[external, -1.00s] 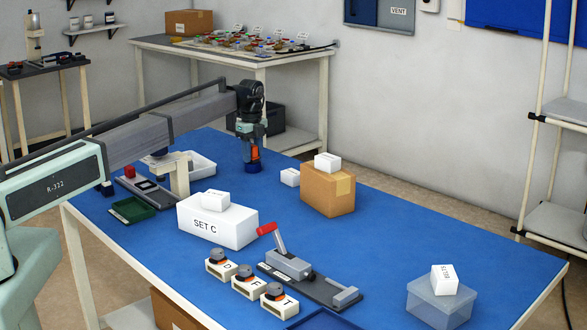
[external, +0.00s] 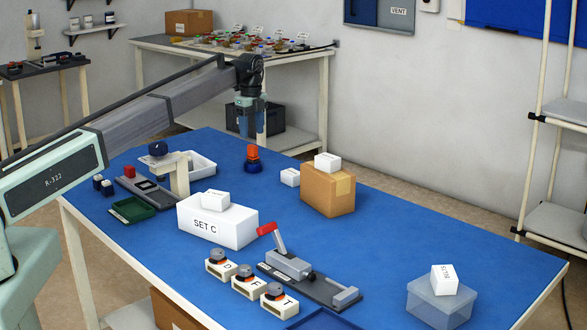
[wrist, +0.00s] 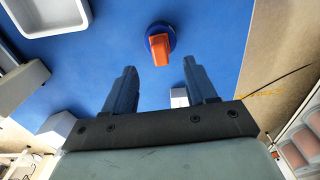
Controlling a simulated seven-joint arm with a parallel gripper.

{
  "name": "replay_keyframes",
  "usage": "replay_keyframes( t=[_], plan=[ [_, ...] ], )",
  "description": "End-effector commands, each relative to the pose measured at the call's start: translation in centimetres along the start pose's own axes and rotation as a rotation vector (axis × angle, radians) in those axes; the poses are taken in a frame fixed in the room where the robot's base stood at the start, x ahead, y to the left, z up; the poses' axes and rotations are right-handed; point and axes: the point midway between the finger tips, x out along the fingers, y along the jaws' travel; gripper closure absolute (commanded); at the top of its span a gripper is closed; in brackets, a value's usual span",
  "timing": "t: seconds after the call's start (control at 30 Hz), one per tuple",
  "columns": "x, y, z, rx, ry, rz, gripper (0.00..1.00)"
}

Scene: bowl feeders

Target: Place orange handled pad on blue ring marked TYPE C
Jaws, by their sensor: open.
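The orange handled pad (external: 253,155) stands upright on the blue table, on a round dark blue base. In the wrist view its orange handle (wrist: 160,49) lies over a round blue rim (wrist: 151,31). I cannot tell whether that rim is the pad's own base or a ring under it. No TYPE C mark is readable. My gripper (external: 250,132) is open and empty, above the pad and apart from it. In the wrist view its fingertips (wrist: 159,66) are spread, with the pad beyond them.
A white tray (external: 203,166) and a grey stamping stand (external: 180,178) are left of the pad. A SET C box (external: 235,230) is nearer the front. A cardboard box (external: 328,205) with small white boxes is to the right. Three lettered holders (external: 245,287) and a red-handled clamp (external: 290,263) are at the front.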

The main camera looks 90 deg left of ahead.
Motion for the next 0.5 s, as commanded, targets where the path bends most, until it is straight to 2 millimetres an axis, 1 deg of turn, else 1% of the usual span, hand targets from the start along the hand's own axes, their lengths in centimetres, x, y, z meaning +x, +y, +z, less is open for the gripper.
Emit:
replay_keyframes(
  t=[0.03,0.2,0.33,0.5],
  plan=[
    [-0.9,-0.1,0.0,0.000,0.000,-0.001,0.44],
    [-3.0,-0.1,0.0,0.000,0.000,-0.001,0.44],
    [-3.7,0.0,0.0,0.000,0.000,0.000,0.44],
    [-4.0,0.0,0.0,0.000,0.000,0.000,0.44]
  ],
)
